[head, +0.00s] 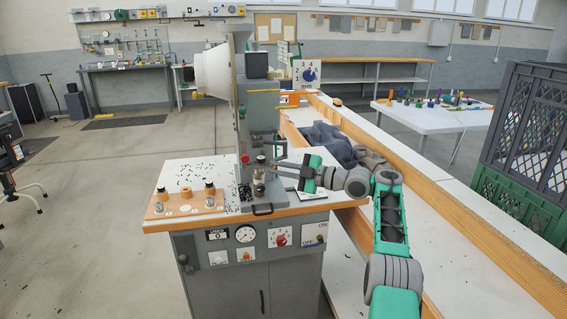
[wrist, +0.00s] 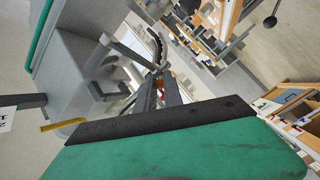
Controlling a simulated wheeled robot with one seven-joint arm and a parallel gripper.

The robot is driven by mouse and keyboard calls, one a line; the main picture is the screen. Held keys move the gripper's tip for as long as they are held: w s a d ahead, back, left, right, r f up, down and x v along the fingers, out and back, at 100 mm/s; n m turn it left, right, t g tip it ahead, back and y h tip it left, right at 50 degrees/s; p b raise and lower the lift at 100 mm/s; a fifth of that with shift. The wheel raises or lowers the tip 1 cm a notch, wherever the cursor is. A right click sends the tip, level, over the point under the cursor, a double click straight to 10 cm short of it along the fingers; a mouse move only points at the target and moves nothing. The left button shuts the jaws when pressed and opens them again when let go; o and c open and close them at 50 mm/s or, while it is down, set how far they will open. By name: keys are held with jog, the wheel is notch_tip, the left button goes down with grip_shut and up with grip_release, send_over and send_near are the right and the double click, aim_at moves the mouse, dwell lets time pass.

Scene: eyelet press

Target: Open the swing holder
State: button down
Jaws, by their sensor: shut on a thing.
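The eyelet press (head: 242,120) stands on the grey cabinet's white top, with a white cone-shaped part on its left. My gripper (head: 274,163) reaches in from the right, low at the press's front. In the wrist view the two dark fingers of my gripper (wrist: 159,80) are close together, shut on a small part by the grey bar (wrist: 126,50), which I take to be the swing holder. The gripped spot is small and partly hidden by the fingers. I cannot tell how far the holder is swung out.
A wooden block (head: 187,203) with black-knobbed pieces sits on the left of the cabinet top, near scattered small black bits. The cabinet front (head: 262,255) has dials and switches. A long wood-edged bench with dark cloth (head: 330,143) runs along the right.

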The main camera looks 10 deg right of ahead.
jog(key=shift+d+r, duration=0.15)
jog(key=shift+r, duration=0.2)
jog(key=c, duration=1.7)
grip_release()
jog(key=shift+o, duration=0.5)
jog(key=shift+f, duration=0.2)
